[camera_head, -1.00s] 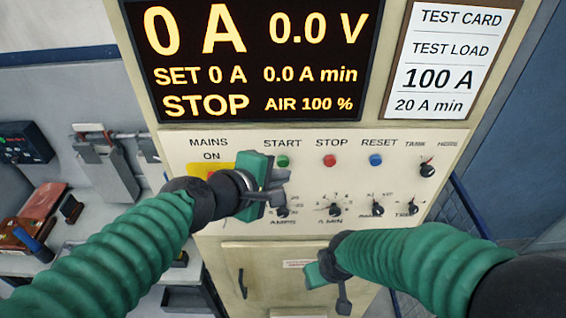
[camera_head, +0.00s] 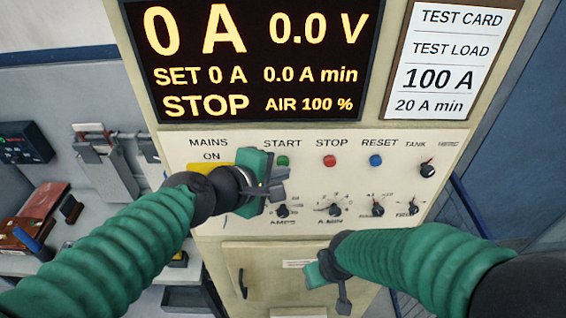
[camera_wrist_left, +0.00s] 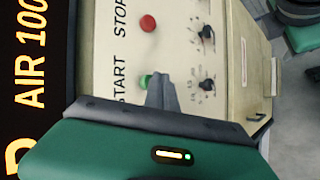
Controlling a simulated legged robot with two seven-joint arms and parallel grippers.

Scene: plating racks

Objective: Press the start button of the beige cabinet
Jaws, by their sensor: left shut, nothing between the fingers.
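The green start button (camera_head: 282,160) sits under the START label on the panel of the beige cabinet (camera_head: 230,255). It also shows in the left wrist view (camera_wrist_left: 144,82). My left gripper (camera_head: 281,182) is shut and empty, just below and slightly left of the button in the head view. In the left wrist view its fingertips (camera_wrist_left: 158,82) appear beside the button; I cannot tell whether they touch it. My right gripper (camera_head: 343,300) hangs low in front of the cabinet door; its jaws are too small and turned away to judge.
The red stop button (camera_head: 329,160) and blue reset button (camera_head: 376,160) are to the right of start. Several black knobs, such as the amps knob (camera_head: 282,210), lie below. The display (camera_head: 255,115) reads STOP and 0 A. A grey bench (camera_head: 115,235) stands at left.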

